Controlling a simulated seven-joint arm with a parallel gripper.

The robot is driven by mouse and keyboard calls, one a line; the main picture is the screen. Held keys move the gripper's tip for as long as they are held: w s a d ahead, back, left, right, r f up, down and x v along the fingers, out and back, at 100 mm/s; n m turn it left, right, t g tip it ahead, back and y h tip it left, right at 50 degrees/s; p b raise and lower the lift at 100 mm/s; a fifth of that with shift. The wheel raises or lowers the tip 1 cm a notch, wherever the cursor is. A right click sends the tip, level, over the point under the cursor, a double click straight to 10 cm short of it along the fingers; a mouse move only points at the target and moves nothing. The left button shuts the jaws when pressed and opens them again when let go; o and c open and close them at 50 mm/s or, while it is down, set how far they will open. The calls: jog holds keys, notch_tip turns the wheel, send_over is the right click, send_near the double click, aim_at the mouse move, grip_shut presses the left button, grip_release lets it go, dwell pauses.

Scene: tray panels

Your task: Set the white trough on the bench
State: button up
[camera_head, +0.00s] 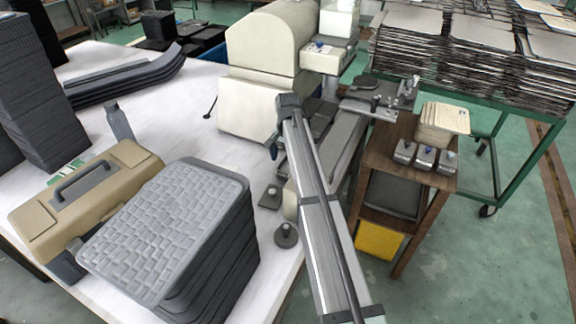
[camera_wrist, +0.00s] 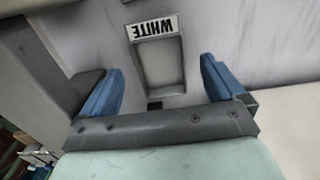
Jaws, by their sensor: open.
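In the wrist view a small pale grey-white trough (camera_wrist: 163,62), a shallow rectangular dish with a raised rim, lies between my fingers. A label reading WHITE (camera_wrist: 152,27), upside down in this view, is at its far end. My gripper (camera_wrist: 161,72) is open, one blue finger on each side of the trough, with gaps to both. Whether the fingers are level with it I cannot tell. In the head view my arm covers this area and I cannot make out the trough. The white bench (camera_head: 180,120) spreads across the left and middle.
A ribbed grey tray stack (camera_head: 170,225) and a tan toolbox (camera_head: 90,195) stand on the near bench. Dark weights (camera_head: 286,236) sit beside my arm. A cream machine (camera_head: 265,75) stands behind. A wooden stand (camera_head: 425,180) is right. Bare bench lies left of the machine.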

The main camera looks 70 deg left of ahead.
notch_tip(320, 180, up, 8)
jog(key=shift+f, duration=0.15)
dwell(0.4)
